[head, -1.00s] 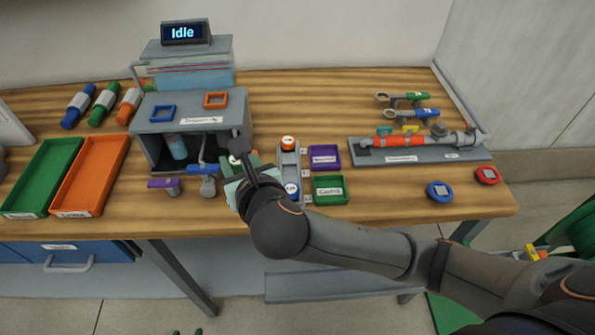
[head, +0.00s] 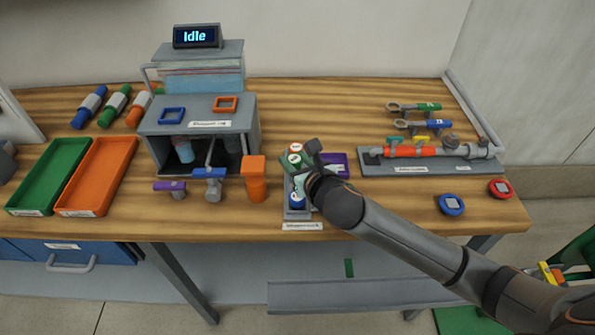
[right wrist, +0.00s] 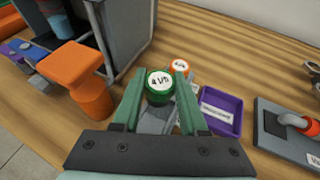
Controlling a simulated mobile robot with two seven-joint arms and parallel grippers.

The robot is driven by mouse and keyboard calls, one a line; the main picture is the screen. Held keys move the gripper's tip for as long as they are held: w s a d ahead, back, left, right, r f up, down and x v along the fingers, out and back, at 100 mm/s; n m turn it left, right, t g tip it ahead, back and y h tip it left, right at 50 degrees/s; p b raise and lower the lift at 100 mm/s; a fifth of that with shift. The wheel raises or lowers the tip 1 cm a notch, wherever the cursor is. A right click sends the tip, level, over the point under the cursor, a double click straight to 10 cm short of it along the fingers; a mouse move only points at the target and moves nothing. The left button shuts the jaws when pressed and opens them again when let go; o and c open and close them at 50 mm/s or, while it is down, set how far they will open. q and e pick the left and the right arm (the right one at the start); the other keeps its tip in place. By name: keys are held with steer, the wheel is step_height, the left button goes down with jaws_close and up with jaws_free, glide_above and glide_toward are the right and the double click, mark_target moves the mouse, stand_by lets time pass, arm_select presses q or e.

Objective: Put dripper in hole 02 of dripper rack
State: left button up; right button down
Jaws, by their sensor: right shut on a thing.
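The dripper is a short cylinder with a green cap and white label (right wrist: 160,86); it also shows in the head view (head: 293,159). My right gripper (head: 302,168) is shut on it, with the green-grey fingers on either side of it in the right wrist view. The dripper is at the grey dripper rack (head: 297,213), between an orange-capped dripper (head: 297,147) behind and a blue-capped dripper (head: 297,200) in front. I cannot tell whether its lower end is above a hole or inside one. The hole numbers are not readable. My left gripper is not in view.
A purple tray (head: 336,164) stands right of the rack. An orange T-shaped part (head: 255,178) stands close left, beside the grey cabinet (head: 246,118). A pipe assembly on a grey base (head: 430,163) lies farther right.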

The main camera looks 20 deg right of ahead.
steer(key=shift+w+d+f+b, duration=0.1)
steer(key=shift+d+f+b, duration=0.1)
steer(key=shift+f, duration=0.8)
steer(key=shift+w+d+f+b, duration=0.1)
steer(key=shift+d+f+b, duration=0.05)
steer(key=shift+f, duration=0.85)
steer(key=shift+f, duration=0.1)
steer(key=shift+c, duration=2.2)
jaws_free()
steer(key=shift+s+r, duration=0.15)
steer(key=shift+r, duration=0.05)
steer(key=p+v, duration=0.1)
steer(key=v, duration=1)
steer(key=shift+s+r, duration=0.15)
steer(key=shift+s, duration=0.2)
